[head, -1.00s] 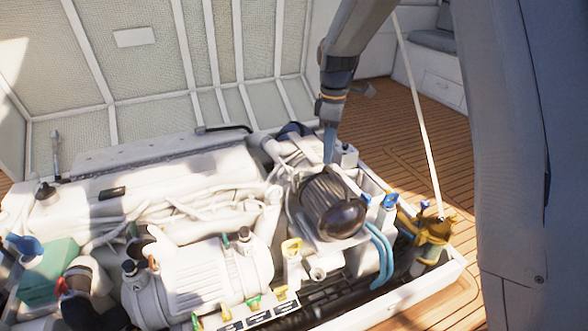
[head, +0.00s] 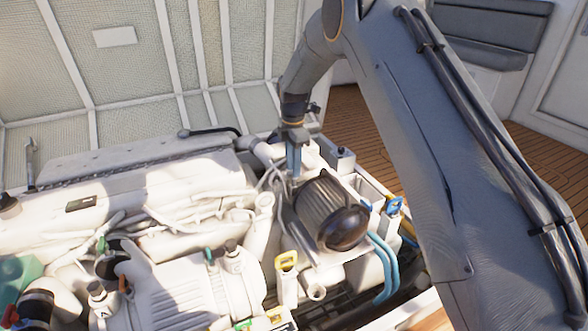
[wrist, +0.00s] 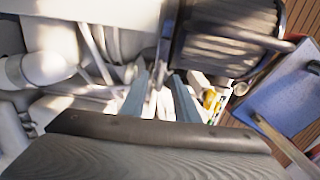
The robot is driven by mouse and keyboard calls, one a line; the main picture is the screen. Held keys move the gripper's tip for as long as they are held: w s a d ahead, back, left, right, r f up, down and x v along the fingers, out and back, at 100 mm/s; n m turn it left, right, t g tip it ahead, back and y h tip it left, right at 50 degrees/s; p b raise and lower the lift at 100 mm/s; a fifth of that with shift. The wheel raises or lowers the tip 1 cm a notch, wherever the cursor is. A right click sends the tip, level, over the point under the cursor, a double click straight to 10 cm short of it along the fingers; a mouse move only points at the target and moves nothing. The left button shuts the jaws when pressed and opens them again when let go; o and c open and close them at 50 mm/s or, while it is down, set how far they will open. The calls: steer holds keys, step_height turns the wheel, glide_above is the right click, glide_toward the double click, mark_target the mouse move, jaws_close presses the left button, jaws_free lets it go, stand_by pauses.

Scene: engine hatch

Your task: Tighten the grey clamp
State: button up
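My gripper (head: 293,160) points down at the engine, just behind and left of the dark ribbed motor-like unit (head: 332,210). In the wrist view its two blue-grey fingers (wrist: 160,98) stand apart, with a narrow gap between them. Thin pale grey parts show in and beyond that gap; I cannot tell whether one is the grey clamp. No grey clamp can be made out for certain in either view. The ribbed unit also shows at the top of the wrist view (wrist: 225,45), close to the right finger.
The white engine block (head: 150,190) with pipes and hoses fills the left. Light-blue hoses (head: 382,265), a yellow handle (head: 287,261) and a blue-and-yellow handle (head: 393,206) stand around the ribbed unit. Wooden floor (head: 365,125) lies behind. My arm covers the right side.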

steer(key=shift+d+f, duration=0.1)
steer(key=shift+f, duration=0.45)
jaws_close()
